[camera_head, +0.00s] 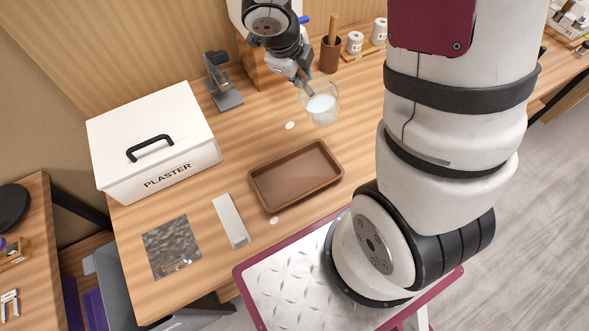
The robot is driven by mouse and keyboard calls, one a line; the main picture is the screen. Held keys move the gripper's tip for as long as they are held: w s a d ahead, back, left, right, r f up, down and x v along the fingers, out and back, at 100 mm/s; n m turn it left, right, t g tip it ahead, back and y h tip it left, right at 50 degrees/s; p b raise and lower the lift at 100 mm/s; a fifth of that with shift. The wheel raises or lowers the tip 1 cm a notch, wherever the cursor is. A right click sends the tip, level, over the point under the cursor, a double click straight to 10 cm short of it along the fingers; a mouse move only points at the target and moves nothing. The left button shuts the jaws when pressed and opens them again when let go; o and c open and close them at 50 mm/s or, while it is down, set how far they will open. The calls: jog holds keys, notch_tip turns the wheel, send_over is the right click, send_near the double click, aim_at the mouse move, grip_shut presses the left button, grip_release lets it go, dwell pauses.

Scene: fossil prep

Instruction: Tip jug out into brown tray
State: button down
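The jug (320,103) is a clear vessel with pale, whitish contents, near the back of the wooden bench. It looks about upright. My gripper (303,84) is at the jug's upper left rim. The fingertips are small and partly hidden against the jug, so I cannot tell whether they are closed on it. The brown tray (334,164) is a shallow rectangular tray, in front of the jug and a little to its left. It looks empty.
A white box marked PLASTER (158,116) stands at the left. A grey stand (223,92) is behind the tray. A brown cup (330,55) and white jars (355,43) are near the jug. A pale bar (231,221) and a grey textured slab (172,247) lie in front.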

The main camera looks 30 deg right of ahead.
jog(key=shift+f+h+b, duration=0.3)
jog(key=shift+f+b, duration=0.75)
jog(key=shift+b, duration=0.15)
jog(key=shift+f, duration=0.1)
jog(key=shift+d+f+t+h, duration=0.1)
jog(key=shift+f+t+h, duration=0.4)
jog(key=shift+f, duration=0.3)
jog(key=shift+f, duration=0.1)
jog(key=shift+f, duration=0.3)
jog(key=shift+f+h, duration=0.1)
jog(key=shift+h, duration=0.2)
jog(key=shift+f+t+h+p, duration=0.4)
jog(key=shift+f+t+h, duration=0.1)
jog(key=shift+f, duration=0.2)
